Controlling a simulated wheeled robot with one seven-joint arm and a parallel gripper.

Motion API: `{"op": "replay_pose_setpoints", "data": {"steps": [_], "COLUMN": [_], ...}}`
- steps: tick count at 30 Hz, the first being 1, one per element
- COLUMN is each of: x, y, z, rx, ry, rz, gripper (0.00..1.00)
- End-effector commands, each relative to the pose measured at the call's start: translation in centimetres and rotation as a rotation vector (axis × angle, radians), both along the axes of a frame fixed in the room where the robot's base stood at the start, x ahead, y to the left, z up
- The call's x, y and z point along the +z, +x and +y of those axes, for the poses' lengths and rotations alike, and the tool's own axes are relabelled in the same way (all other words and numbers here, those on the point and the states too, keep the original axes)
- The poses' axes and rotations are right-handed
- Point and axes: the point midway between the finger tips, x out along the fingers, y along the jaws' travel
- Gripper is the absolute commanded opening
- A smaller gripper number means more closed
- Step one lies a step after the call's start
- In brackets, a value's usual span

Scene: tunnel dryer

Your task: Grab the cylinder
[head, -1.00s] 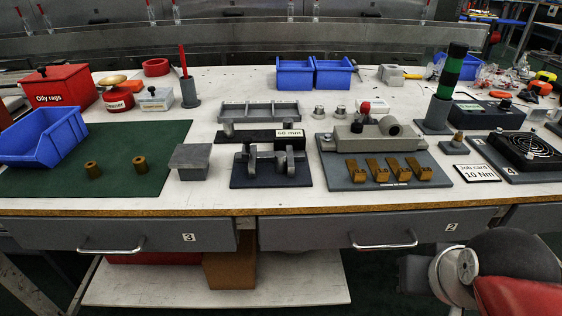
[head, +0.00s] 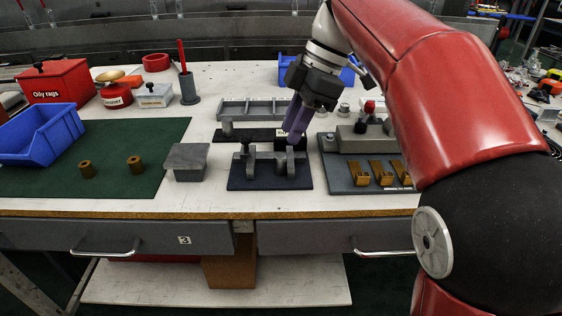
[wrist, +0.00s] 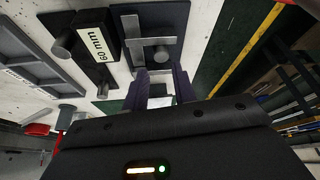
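Several things could be the cylinder. A short grey cylinder (head: 228,128) stands by the left end of a black block marked 60 mm; grey round posts also show in the wrist view (wrist: 65,42). Two brass-coloured cylinders with holes in their tops (head: 86,168) stand apart on the green mat (head: 60,186). My gripper (head: 294,138) points down over the back right of a grey fixture (head: 270,166) on a dark plate. In the wrist view its purple fingers are apart, with the fixture ahead of them. I see nothing held, though the fingertip area is partly unclear.
A grey block (head: 187,160) stands left of the fixture. A grey divided tray (head: 258,108) lies behind it. A plate with brass-coloured angled pieces (head: 378,172) is to the right. A blue bin (head: 40,136) and a red oily rags box (head: 54,83) stand at left.

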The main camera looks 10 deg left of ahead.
Motion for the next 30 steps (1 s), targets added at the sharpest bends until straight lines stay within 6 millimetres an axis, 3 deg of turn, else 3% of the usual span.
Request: {"op": "replay_pose_setpoints", "data": {"steps": [15, 24, 30], "x": [-6.2, -6.8, -6.8], "y": [-1.3, -1.3, -1.3], "z": [2.2, 2.3, 2.3], "rx": [0.001, -0.003, -0.003], "ry": [0.000, 0.000, 0.000], "rz": [0.000, -0.003, -0.002], "gripper": [0.27, 0.27, 0.03]}}
